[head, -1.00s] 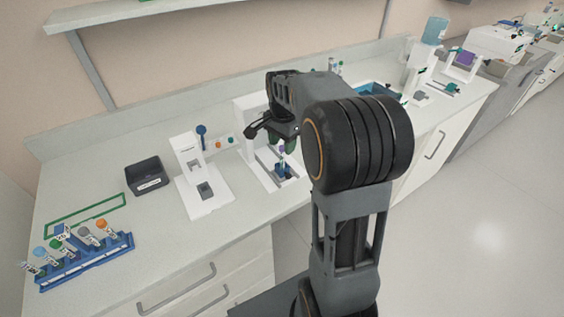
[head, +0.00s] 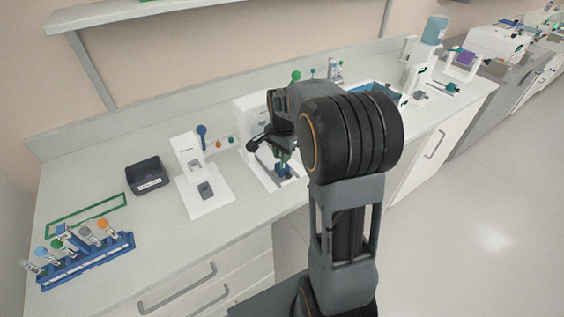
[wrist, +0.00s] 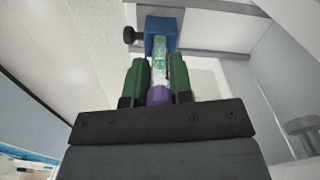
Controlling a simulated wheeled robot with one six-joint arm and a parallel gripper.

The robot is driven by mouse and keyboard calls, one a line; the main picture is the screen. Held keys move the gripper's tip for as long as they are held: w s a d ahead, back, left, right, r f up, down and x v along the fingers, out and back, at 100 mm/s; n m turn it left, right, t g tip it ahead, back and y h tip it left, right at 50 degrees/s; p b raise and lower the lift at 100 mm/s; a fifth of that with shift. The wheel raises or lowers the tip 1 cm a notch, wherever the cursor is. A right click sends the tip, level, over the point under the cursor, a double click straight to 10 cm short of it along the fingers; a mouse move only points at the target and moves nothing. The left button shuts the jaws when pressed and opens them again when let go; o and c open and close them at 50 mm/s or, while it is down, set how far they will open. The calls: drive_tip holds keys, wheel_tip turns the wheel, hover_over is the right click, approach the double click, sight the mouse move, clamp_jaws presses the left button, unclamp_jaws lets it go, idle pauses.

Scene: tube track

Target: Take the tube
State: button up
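The tube (wrist: 160,66) has a purple cap (wrist: 159,95) and a pale label with green marks. Its far end sits in a blue holder (wrist: 161,28) in the wrist view. My gripper (wrist: 158,62) has its two green fingers on either side of the tube, very close to it. I cannot tell whether they touch it. In the head view my gripper (head: 284,158) is low over the blue holder (head: 283,170), which stands in a white device (head: 254,115). My arm hides part of the device, and the tube is barely visible there.
A white stand (head: 207,200) and a dark box (head: 146,175) are to the left on the bench. A blue rack (head: 90,264) holds several capped tubes at the front left, near a green outlined rectangle (head: 86,216). More equipment stands to the right.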

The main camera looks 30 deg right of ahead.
drive_tip(key=shift+c, duration=0.8)
drive_tip(key=shift+r, duration=0.45)
wheel_tip(320, 180, up, 2)
drive_tip(key=shift+r, duration=0.1)
drive_tip(key=s+d+r+b, duration=0.1)
drive_tip(key=s+r+b, duration=0.1)
drive_tip(key=s+r, duration=0.8)
drive_tip(key=s, duration=0.4)
drive_tip(key=shift+d, duration=0.3)
